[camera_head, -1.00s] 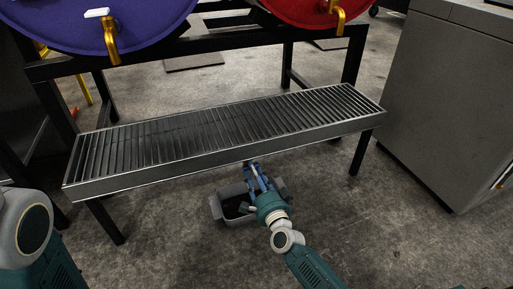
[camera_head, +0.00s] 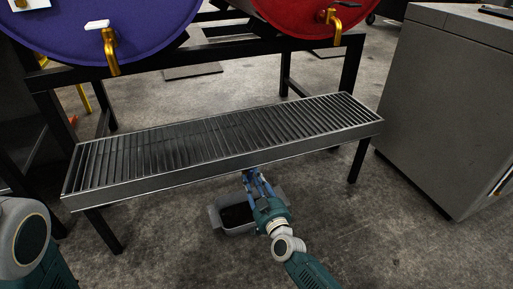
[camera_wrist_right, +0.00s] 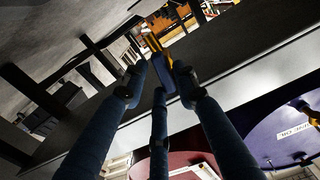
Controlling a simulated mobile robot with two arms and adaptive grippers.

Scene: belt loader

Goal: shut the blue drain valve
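In the right wrist view, the blue drain valve handle (camera_wrist_right: 161,80) lies between the fingertips of my right gripper (camera_wrist_right: 158,82), in front of a yellow-gold valve body (camera_wrist_right: 152,46). A gap shows between the left finger and the handle. The right finger is close to it; I cannot tell whether it touches. In the head view, my right gripper (camera_head: 258,184) is under the front edge of the slatted metal drip tray (camera_head: 215,172). The valve is hidden or too small to tell there. My left gripper is out of view; only part of that arm shows.
A grey bin (camera_head: 216,217) with dark contents stands on the floor beside and behind my right gripper. The tray's black legs (camera_head: 104,231) flank the space. Purple (camera_head: 75,30) and red (camera_head: 300,12) drums lie above. A grey cabinet (camera_head: 445,110) stands right.

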